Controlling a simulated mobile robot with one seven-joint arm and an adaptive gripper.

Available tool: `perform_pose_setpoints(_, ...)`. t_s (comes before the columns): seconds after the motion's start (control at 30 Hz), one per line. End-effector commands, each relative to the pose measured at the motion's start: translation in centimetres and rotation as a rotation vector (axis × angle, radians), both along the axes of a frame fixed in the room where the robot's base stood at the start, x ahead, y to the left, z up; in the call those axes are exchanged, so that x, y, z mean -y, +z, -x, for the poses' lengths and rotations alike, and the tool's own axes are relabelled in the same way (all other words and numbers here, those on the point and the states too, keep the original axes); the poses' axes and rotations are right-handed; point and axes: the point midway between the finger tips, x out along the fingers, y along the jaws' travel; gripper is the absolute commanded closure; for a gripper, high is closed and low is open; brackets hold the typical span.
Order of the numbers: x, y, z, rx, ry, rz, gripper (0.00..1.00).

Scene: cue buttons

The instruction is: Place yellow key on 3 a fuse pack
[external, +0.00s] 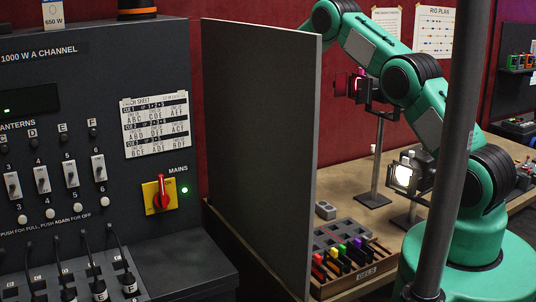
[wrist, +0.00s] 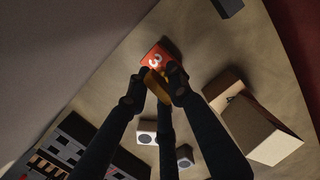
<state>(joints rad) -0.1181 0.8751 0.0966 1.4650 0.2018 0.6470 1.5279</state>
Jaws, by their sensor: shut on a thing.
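A red-orange fuse pack (wrist: 151,53) marked "3" lies on the tabletop in the upper middle of the wrist view. My gripper (wrist: 159,88) is shut on a yellow key (wrist: 156,84), held right at the near edge of the fuse pack. The key partly overlaps the pack in this view; I cannot tell whether they touch. In the external view my gripper and the fuse pack are hidden behind the dark upright panel. A rack (external: 366,274) with several coloured pieces standing in it shows at the panel's right edge.
The tall dark panel (external: 262,150) closes off the left side of the table. Bare tabletop surrounds the pack's far side.

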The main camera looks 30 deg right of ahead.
Motion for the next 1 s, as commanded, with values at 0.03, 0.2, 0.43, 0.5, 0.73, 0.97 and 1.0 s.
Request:
perform_pose_setpoints(0.03,0.0,-0.1,0.0,0.000,0.000,0.000,1.00)
perform_pose_setpoints(0.2,0.0,-1.3,0.1,-0.002,-0.001,0.000,1.00)
perform_pose_setpoints(0.43,0.0,-3.2,0.0,0.000,0.000,0.000,1.00)
perform_pose_setpoints(0.5,0.0,-3.4,0.0,0.000,0.000,0.000,1.00)
perform_pose_setpoints(0.73,0.0,-3.5,0.0,0.001,0.000,0.000,1.00)
perform_pose_setpoints(0.97,0.0,-3.8,0.1,0.000,0.000,0.000,0.73)
perform_pose_setpoints(1.0,0.0,-3.8,0.0,0.000,0.000,0.000,0.65)
